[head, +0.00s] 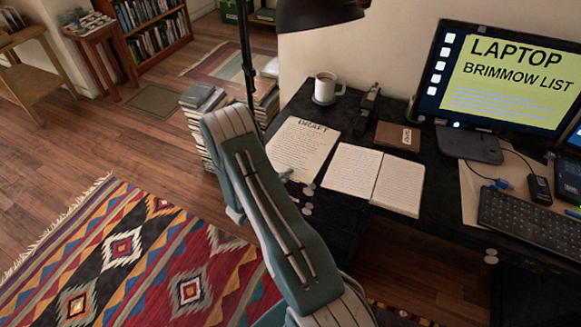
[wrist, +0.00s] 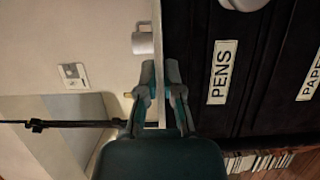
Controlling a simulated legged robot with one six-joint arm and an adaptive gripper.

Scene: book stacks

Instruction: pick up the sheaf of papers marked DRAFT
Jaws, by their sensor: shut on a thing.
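The sheaf of papers marked DRAFT (head: 303,148) lies at the left end of the dark desk in the head view, its print facing up. In the wrist view the sheaf shows edge-on as a thin pale strip (wrist: 161,104) between the fingers. My gripper (wrist: 160,72) is shut on the sheaf's edge, one finger on each side. In the head view my green and grey arm reaches towards the desk's left front edge and hides most of my gripper. I cannot see clear space between the sheaf and the desk top.
An open notebook (head: 374,179) lies just right of the sheaf. A mug (head: 325,86), a brown wallet-like item (head: 398,135) and a monitor (head: 503,85) stand or lie behind. Drawers labelled PENS (wrist: 221,72) are below the desk top. Book stacks (head: 201,100) and a lamp are at left.

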